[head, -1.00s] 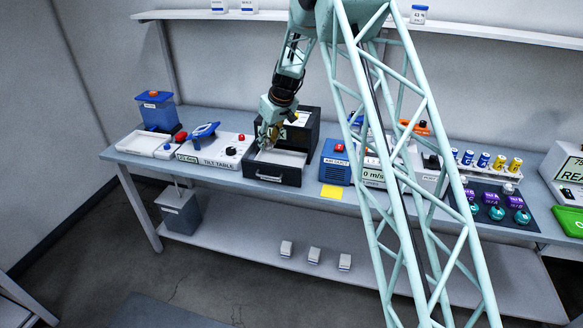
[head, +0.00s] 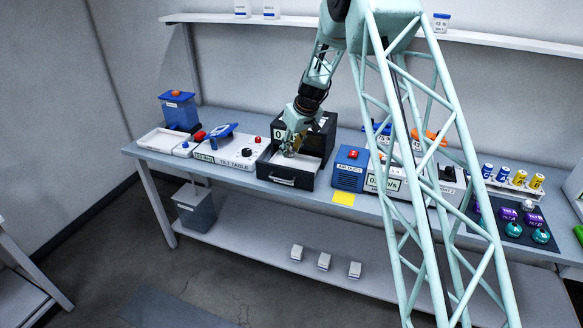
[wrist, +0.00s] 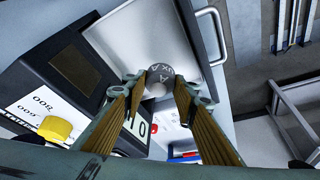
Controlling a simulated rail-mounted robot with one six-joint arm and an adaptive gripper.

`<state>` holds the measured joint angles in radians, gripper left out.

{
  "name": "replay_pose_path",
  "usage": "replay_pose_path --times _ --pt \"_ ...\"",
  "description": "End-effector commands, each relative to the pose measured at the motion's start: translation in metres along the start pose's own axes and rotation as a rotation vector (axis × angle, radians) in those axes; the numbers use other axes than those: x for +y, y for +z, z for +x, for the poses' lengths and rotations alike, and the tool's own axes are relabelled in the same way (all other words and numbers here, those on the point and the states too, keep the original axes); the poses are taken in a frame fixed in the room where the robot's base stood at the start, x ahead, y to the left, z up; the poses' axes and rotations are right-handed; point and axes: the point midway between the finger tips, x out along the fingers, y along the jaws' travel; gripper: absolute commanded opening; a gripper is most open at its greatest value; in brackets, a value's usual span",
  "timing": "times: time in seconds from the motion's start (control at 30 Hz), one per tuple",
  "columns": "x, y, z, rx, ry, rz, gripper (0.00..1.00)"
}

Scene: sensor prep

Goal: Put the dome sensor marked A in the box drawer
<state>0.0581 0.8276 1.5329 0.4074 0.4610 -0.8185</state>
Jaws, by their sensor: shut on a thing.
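The dome sensor (wrist: 158,76) is a small round grey piece with dark lettering that includes an A. In the wrist view it sits between the fingertips of my gripper (wrist: 157,88), which is shut on it. The black box (head: 318,128) stands on the bench with its drawer (head: 311,163) pulled open. The drawer has a pale inside floor (wrist: 140,38) and a curved handle (wrist: 219,32). In the head view my gripper (head: 289,151) points down over the open drawer. Whether the sensor touches the drawer floor cannot be told.
The tilt table (head: 228,150) is left of the drawer, and the blue air duct unit (head: 350,168) is right of it. Other dome sensors (head: 541,236) stand on a dark mat at the right. A yellow knob (wrist: 55,129) projects from the box.

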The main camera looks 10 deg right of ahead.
Motion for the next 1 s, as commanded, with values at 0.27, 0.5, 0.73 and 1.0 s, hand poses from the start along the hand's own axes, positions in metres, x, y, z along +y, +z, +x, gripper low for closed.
replay_pose_path --times 0.27,0.5,0.73,1.0 --pt "0.000 0.014 0.033 -0.002 -0.001 0.000 0.16" --pt "0.000 0.019 0.045 0.000 0.000 0.001 0.16" --pt "0.000 0.019 0.045 0.000 -0.001 0.001 0.16" --pt "-0.001 0.025 0.057 -0.002 -0.001 0.001 0.16"
